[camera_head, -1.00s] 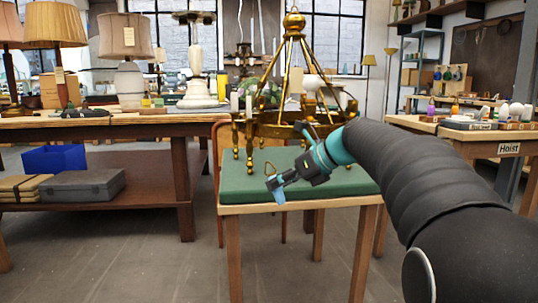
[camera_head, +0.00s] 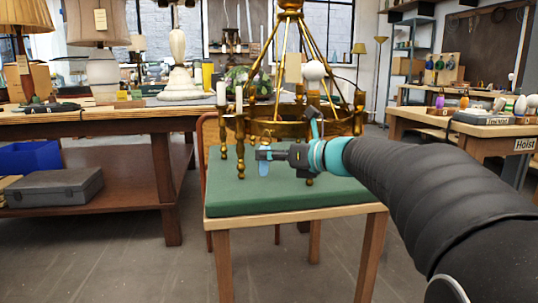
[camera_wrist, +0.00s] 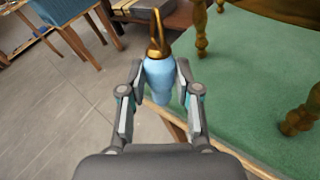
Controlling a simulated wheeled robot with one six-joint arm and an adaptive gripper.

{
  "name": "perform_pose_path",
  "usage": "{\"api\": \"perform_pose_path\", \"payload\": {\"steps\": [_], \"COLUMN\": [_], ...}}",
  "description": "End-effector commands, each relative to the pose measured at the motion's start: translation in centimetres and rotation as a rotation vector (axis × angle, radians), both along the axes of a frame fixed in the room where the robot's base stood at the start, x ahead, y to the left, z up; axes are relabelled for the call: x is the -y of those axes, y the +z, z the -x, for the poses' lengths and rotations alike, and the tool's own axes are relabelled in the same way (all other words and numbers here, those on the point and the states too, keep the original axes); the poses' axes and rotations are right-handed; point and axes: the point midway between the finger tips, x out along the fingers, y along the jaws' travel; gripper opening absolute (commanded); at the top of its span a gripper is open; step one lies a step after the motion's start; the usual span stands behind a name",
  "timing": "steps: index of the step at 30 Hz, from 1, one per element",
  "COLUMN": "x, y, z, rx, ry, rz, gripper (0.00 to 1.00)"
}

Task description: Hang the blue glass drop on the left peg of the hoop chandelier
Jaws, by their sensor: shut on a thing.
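My gripper (camera_head: 268,155) is shut on the blue glass drop (camera_wrist: 162,80), which has a brass cap and hook (camera_wrist: 158,40) pointing up and away in the wrist view. In the head view the drop (camera_head: 264,168) hangs below the fingertips, small and partly hidden. The brass hoop chandelier (camera_head: 290,130) stands over the green-topped table, with candle tubes around its hoop and turned brass posts below. My gripper is in front of the hoop, at the height of its lower posts. I cannot tell which part is the left peg.
The green pad (camera_head: 228,196) lies on a wooden table. A long workbench (camera_head: 80,122) with lamps is at the left, with a grey case (camera_head: 55,188) and blue bin (camera_head: 30,156) on its lower shelf. A bench marked Hoist (camera_head: 470,140) is at the right.

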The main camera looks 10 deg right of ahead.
Motion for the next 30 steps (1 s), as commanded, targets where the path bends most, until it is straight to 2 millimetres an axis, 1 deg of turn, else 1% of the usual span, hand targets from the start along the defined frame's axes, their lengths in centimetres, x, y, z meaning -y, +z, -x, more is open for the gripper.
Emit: {"api": "perform_pose_path", "payload": {"steps": [3,7,30], "x": [-0.3,-0.1,1.9], "y": [-0.1,-0.2,-0.5], "z": [-0.5,-1.2,-4.7], "rx": [-0.001,-0.002,-0.001], "ry": [0.009,0.011,0.007], "rz": [0.000,0.001,0.001], "gripper": [0.00,0.00,0.00]}}
